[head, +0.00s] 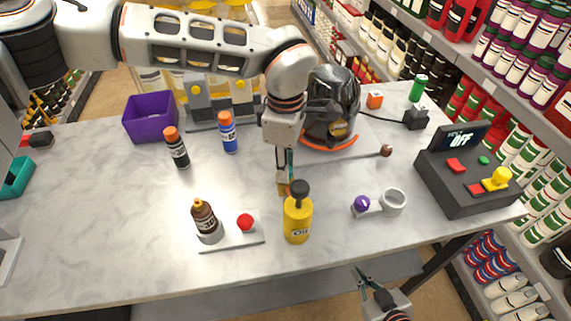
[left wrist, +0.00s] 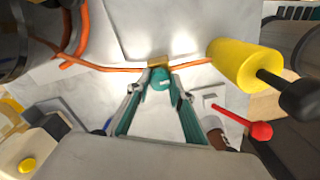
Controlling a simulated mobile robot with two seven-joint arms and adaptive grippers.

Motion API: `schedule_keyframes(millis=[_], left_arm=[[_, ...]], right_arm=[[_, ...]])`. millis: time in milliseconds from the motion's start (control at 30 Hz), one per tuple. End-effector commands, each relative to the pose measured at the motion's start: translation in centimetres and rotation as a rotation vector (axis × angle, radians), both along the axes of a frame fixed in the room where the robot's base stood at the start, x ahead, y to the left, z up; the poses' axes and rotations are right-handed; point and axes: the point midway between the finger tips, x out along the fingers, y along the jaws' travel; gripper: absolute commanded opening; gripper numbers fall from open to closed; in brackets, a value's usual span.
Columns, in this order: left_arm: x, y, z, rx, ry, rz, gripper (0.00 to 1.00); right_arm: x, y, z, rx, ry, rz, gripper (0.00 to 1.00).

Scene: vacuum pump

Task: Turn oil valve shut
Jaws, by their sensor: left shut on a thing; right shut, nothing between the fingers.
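The oil valve shows in the left wrist view as a round teal handle (left wrist: 160,79) on a brass body (left wrist: 158,62), in line with an orange hose (left wrist: 193,65). My left gripper (left wrist: 162,84) is shut on the teal handle there. In the head view my left gripper (head: 284,183) points down at the table just behind a yellow bottle (head: 298,220) with a black top, and hides most of the valve. My right gripper (head: 364,277) is shut and empty, below the table's front edge.
A black glossy vessel (head: 335,95) stands behind my left gripper. A control box (head: 462,180) reading OFF is at right. A brown bottle (head: 205,218), a red knob (head: 245,222), a purple-knobbed ring piece (head: 393,201) and a purple bin (head: 150,117) are around. The left tabletop is mostly clear.

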Motion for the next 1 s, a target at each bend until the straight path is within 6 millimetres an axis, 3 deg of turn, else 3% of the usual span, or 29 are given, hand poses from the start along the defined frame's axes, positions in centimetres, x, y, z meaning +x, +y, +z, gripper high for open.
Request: schedule_keyframes(millis=[333,367,400,433,767,1000], left_arm=[[0.1,-0.1,0.2,-0.002,-0.005,-0.003,0.00],[0.1,-0.1,0.2,-0.002,-0.005,-0.003,0.27],[0.1,-0.1,0.2,-0.002,-0.005,-0.003,0.37],[0.1,-0.1,0.2,-0.002,-0.005,-0.003,0.38],[0.1,0.0,0.2,-0.001,-0.002,-0.002,0.38],[0.1,-0.1,2.9,-0.003,-0.006,-0.003,0.38]], right_arm=[[0.0,0.0,0.0,0.000,0.000,0.000,0.00],[0.0,0.0,0.0,0.000,0.000,0.000,0.00],[0.0,0.0,0.0,0.000,0.000,0.000,0.00],[0.0,0.0,0.0,0.000,0.000,0.000,0.00],[0.0,-0.1,0.0,-0.004,0.001,0.001,0.00],[0.0,-0.1,0.0,-0.002,0.001,0.001,0.00]])
